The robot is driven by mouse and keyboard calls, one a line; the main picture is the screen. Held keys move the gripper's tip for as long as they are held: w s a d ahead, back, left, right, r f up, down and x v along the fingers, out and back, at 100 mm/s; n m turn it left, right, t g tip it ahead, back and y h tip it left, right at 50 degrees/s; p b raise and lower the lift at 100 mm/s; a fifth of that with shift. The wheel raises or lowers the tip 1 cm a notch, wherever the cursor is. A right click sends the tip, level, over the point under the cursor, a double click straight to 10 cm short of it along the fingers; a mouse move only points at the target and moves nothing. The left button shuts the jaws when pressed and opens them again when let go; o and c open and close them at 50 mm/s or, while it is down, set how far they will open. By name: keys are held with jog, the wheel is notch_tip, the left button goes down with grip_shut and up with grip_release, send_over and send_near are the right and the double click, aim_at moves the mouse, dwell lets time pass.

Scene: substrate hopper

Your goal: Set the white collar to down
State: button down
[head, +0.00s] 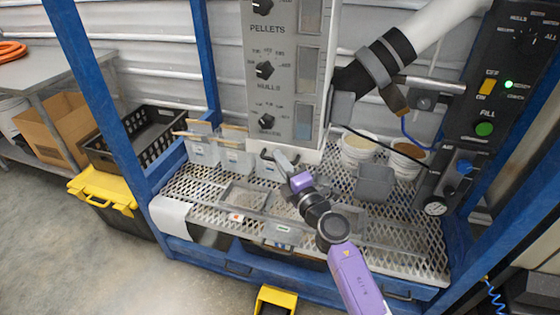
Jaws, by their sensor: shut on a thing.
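A white collar (312,155) shows as a pale band around the foot of the grey hopper column. A small dark handle (265,154) sticks out at its left front. My gripper (280,157) reaches up from the lower right to this handle and is shut there. The fingertips are small in the picture, and my gripper hides part of the handle and the collar's lower left edge. How high the collar sits on the column is hard to tell.
Below is a perforated metal shelf (420,235) in a blue frame (105,75). Clear bins (202,150) stand left of the collar. White buckets (360,150) and a grey scoop-like bin (375,183) stand right. A black control panel (510,70) is at far right.

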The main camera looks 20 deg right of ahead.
jog(key=c, duration=1.8)
grip_release()
jog(key=shift+f, duration=0.45)
jog(key=shift+o, duration=0.2)
jog(key=shift+r, duration=0.1)
jog(key=shift+s, duration=0.15)
jog(key=p+v, duration=0.1)
jog(key=v, duration=0.6)
jog(key=shift+s, duration=0.3)
jog(key=shift+d, duration=0.1)
